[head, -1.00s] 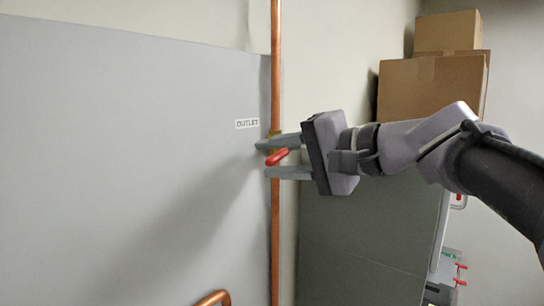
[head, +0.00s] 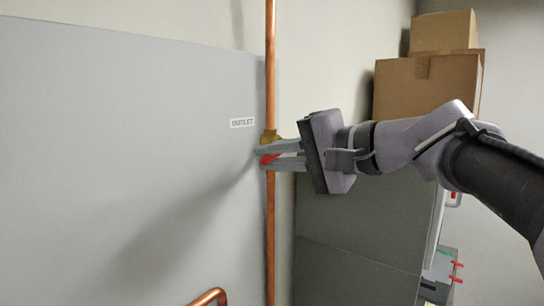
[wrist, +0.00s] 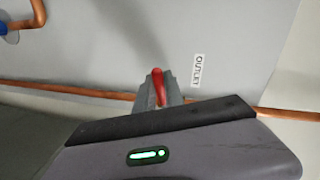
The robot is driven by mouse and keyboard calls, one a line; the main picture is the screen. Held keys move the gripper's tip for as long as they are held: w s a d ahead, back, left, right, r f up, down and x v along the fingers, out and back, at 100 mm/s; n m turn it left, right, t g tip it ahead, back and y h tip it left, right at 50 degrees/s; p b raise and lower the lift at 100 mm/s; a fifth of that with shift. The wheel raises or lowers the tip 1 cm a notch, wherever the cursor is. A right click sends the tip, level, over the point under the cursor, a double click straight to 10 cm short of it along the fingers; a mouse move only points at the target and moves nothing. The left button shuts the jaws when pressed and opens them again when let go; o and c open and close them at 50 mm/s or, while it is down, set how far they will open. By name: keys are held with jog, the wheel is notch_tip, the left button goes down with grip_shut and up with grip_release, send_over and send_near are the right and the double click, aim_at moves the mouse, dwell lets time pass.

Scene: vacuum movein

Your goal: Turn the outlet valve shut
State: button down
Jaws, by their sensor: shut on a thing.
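The outlet valve has a brass body (head: 269,137) on a vertical copper pipe (head: 271,220) and a red lever handle (head: 269,158). My gripper (head: 280,154) has come in from the right and is shut on the red handle, with one finger above it and one below. Only the handle's end near the fingertips shows; the rest is hidden between the fingers. In the wrist view the red handle (wrist: 157,84) shows between the fingers, in front of the pipe (wrist: 80,92). A label reading OUTLET (head: 242,123) is on the grey panel left of the valve.
A large grey panel (head: 120,150) lies left of the pipe. A copper pipe bend (head: 209,296) sticks up at the bottom. Cardboard boxes (head: 425,90) are stacked on a grey cabinet (head: 365,225) behind my arm. A blue-handled fitting (wrist: 3,28) shows at the wrist view's upper left.

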dwell(0.8)
jog(key=shift+r+m+g+y+p, duration=0.35)
jog(key=shift+r+m+p, duration=0.4)
jog(key=shift+m, duration=0.35)
jog(key=c, duration=1.4)
grip_release()
jog(key=shift+w+a, duration=0.1)
jog(key=shift+a, duration=0.1)
jog(key=shift+c, duration=0.2)
